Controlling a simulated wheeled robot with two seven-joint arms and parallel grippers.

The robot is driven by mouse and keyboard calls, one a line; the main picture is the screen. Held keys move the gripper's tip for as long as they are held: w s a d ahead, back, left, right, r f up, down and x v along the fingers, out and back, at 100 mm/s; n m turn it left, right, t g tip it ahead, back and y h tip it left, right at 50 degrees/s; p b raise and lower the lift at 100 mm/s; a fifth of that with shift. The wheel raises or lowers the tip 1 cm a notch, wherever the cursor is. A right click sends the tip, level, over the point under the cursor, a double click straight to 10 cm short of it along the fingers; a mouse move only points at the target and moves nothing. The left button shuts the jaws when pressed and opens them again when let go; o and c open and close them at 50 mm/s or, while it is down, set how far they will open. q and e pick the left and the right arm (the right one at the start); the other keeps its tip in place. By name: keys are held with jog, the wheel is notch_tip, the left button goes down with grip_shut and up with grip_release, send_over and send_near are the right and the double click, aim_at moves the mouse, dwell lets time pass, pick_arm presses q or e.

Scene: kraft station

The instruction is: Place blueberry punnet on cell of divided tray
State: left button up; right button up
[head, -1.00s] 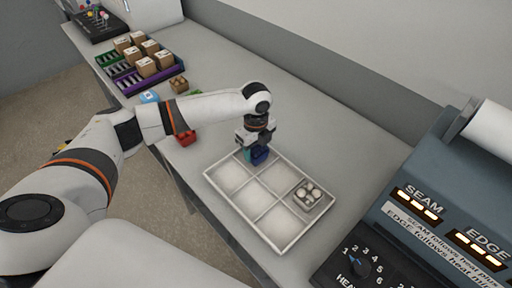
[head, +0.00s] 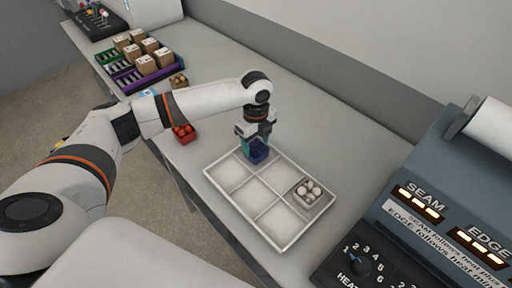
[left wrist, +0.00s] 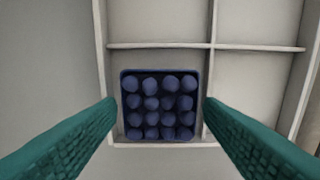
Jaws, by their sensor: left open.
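The blueberry punnet (head: 258,153) is a small dark blue box of round berries. It sits in the far corner cell of the white divided tray (head: 238,213), below my left gripper (head: 257,143). In the left wrist view the punnet (left wrist: 160,105) lies between the two teal fingers of the left gripper (left wrist: 160,118), with a gap on each side. The punnet lies close to the cell's walls; whether it is fully flat on the cell floor I cannot tell. The left gripper is open. My right gripper is not in view.
A red punnet (head: 184,133) and a brown one (head: 179,81) stand left of the tray. Boxes in coloured crates (head: 148,74) stand farther back. A sealing machine (head: 440,225) is at right.

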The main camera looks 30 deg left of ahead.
aim_at(256, 147)
pick_arm(q)
notch_tip(256, 147, up, 10)
jog(key=b, duration=0.1)
jog(key=shift+f, duration=0.25)
